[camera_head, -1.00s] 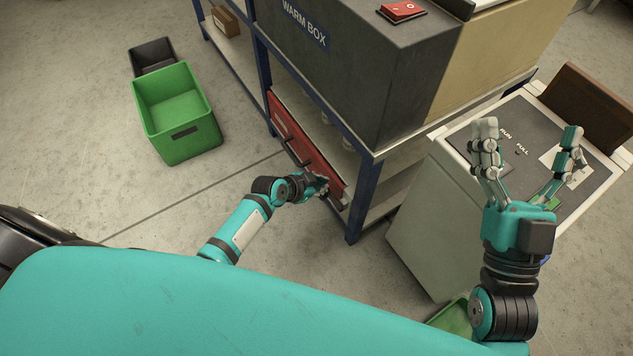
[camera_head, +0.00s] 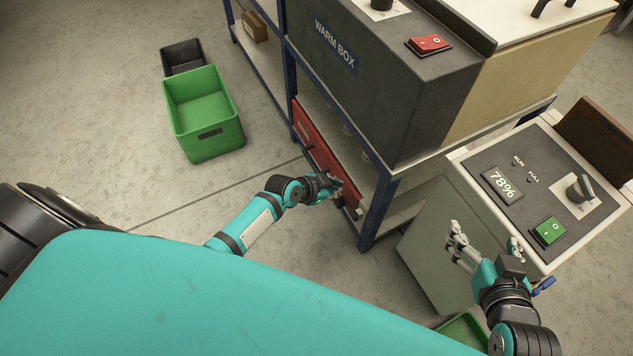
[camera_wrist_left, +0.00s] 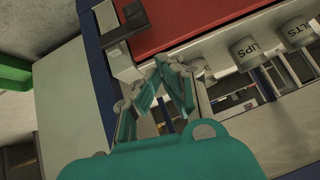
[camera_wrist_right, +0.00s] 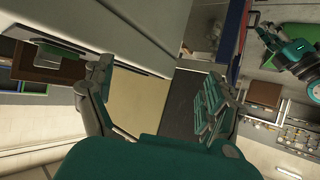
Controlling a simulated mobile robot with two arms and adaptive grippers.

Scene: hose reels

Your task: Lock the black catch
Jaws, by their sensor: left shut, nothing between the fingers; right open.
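The red panel (camera_head: 325,140) sits low on the blue shelf frame. A black catch-like piece (camera_wrist_left: 128,22) lies by the red panel's edge in the left wrist view, on a pale metal block (camera_wrist_left: 112,40). My left gripper (camera_head: 335,190) is at the red panel's near end, its fingers shut and empty. In the left wrist view its fingertips (camera_wrist_left: 163,66) are just below and right of the black piece, and I cannot tell whether they touch it. My right gripper (camera_head: 485,243) is open and empty beside the white machine's front.
The grey WARM BOX (camera_head: 390,85) stands on the shelf above the red panel. The white machine (camera_head: 430,240) has a display, a knob and a green switch (camera_head: 548,231). A green bin (camera_head: 205,115) and a black bin (camera_head: 183,57) stand on the floor at left, with clear floor around them.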

